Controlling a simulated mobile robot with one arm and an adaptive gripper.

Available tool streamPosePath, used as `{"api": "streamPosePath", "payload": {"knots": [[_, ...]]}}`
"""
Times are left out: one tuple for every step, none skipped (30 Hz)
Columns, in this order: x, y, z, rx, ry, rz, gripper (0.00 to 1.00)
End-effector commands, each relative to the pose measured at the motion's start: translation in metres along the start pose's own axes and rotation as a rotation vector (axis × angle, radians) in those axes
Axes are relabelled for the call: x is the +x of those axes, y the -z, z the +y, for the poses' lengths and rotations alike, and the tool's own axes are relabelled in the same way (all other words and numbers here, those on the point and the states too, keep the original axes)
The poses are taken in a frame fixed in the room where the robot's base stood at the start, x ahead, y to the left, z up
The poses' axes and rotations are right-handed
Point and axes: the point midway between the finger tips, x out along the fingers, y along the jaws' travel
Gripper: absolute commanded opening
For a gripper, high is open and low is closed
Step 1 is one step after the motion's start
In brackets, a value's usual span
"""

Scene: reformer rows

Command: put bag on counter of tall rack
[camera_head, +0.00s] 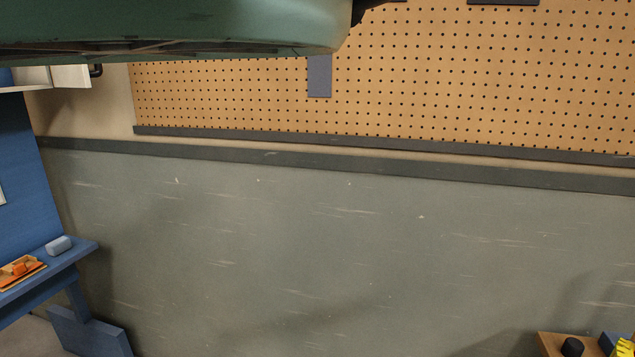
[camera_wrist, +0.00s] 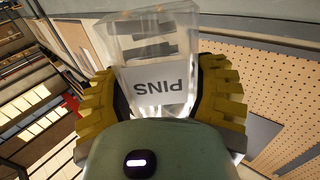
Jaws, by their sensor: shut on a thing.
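My gripper (camera_wrist: 158,68) shows in the wrist view with its two ridged yellow fingers shut on a clear bag (camera_wrist: 155,90). The bag has a white label reading PINS, upside down in the picture. It sits between the fingers, and its lower end is hidden behind my green gripper body. In the head view a blue rack stands at the left edge, with a ledge like a counter (camera_head: 72,257); whether this is the tall rack I cannot tell. The gripper fingers and the bag do not show in the head view.
On the blue ledge lie a small grey-blue block (camera_head: 59,245) and an orange item in a tray (camera_head: 20,268). A pegboard (camera_head: 420,80) hangs above a grey wall (camera_head: 300,240). A wooden surface (camera_head: 552,344) with a black knob and yellow item is at bottom right.

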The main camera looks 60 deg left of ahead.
Motion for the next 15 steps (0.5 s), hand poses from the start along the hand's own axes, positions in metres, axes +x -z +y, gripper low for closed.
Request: {"api": "streamPosePath", "payload": {"knots": [[-0.002, 0.023, 0.001, 0.0, -0.001, 0.002, 0.22], [-0.003, 0.03, 0.001, 0.0, -0.001, 0.002, 0.22], [-0.005, 0.04, 0.001, 0.0, -0.001, 0.003, 0.22], [-0.007, 0.048, 0.001, 0.0, -0.001, 0.003, 0.22], [-0.008, 0.055, 0.001, 0.0, -0.001, 0.003, 0.22], [-0.01, 0.065, 0.001, 0.0, -0.001, 0.003, 0.22], [-0.012, 0.072, 0.001, 0.0, -0.001, 0.003, 0.22], [-0.013, 0.079, 0.001, -0.001, -0.001, 0.003, 0.22], [-0.016, 0.088, 0.001, -0.001, -0.001, 0.003, 0.22], [-0.017, 0.095, 0.0, -0.001, -0.001, 0.003, 0.22], [-0.019, 0.102, 0.0, -0.001, -0.001, 0.003, 0.22], [-0.021, 0.112, 0.0, -0.001, 0.0, 0.003, 0.22], [-0.022, 0.119, 0.0, -0.001, 0.0, 0.003, 0.22], [-0.023, 0.126, 0.0, 0.0, 0.0, 0.003, 0.22], [-0.025, 0.136, 0.0, 0.0, 0.001, 0.003, 0.22]]}}
